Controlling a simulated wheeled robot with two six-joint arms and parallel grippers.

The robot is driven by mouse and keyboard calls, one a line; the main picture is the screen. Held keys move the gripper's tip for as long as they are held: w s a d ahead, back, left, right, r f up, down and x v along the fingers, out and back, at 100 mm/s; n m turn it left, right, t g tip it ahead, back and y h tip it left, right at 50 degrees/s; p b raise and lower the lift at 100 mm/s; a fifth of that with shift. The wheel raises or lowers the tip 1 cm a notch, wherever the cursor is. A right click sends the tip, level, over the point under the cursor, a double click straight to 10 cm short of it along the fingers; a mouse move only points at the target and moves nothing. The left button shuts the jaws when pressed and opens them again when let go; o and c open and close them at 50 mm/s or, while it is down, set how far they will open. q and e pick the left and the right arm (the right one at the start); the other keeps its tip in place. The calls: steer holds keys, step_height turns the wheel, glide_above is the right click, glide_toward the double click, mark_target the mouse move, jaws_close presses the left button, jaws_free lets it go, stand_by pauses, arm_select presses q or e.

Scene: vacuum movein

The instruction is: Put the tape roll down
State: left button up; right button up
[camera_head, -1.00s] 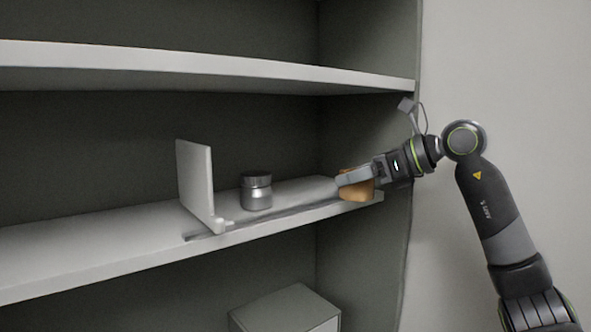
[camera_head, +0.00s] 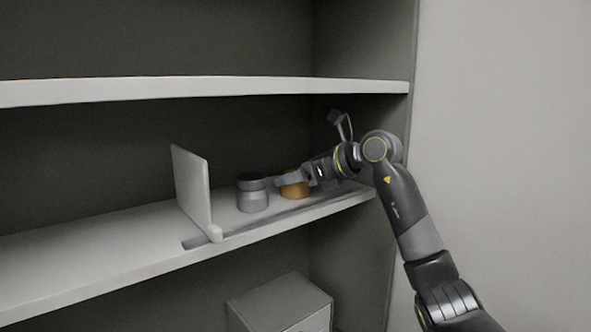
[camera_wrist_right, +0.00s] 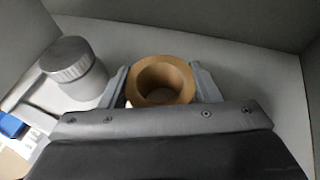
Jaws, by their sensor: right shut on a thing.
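The tape roll (camera_head: 295,188) is an orange-brown ring. My right gripper (camera_head: 288,182) is shut on it, at the middle shelf, just right of a grey jar. In the right wrist view the tape roll (camera_wrist_right: 161,80) sits between the two fingers of my right gripper (camera_wrist_right: 162,84), its open hole facing the camera. It is upright on its axis and at or very near the shelf surface; I cannot tell whether it touches. The middle shelf (camera_head: 110,240) is light grey. My left gripper is not in view.
The grey lidded jar (camera_head: 252,194) stands close to the left of the roll; it also shows in the right wrist view (camera_wrist_right: 72,70). A white upright divider (camera_head: 191,190) stands further left. The upper shelf (camera_head: 200,91) is overhead. A grey box (camera_head: 280,303) is below. The shelf left of the divider is clear.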

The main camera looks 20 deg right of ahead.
steer(key=shift+s+d, duration=0.1)
steer(key=shift+d, duration=0.1)
steer(key=shift+f, duration=0.1)
steer(key=o, duration=1)
steer(key=shift+a, duration=0.15)
steer(key=shift+o, duration=0.2)
steer(key=shift+r, duration=0.2)
steer(key=s+d+r+b, duration=0.1)
steer(key=s+d+b, duration=0.7)
steer(key=s+d, duration=0.3)
steer(key=shift+s+d+r, duration=0.15)
steer(key=shift+s+r, duration=0.2)
steer(key=shift+s, duration=0.25)
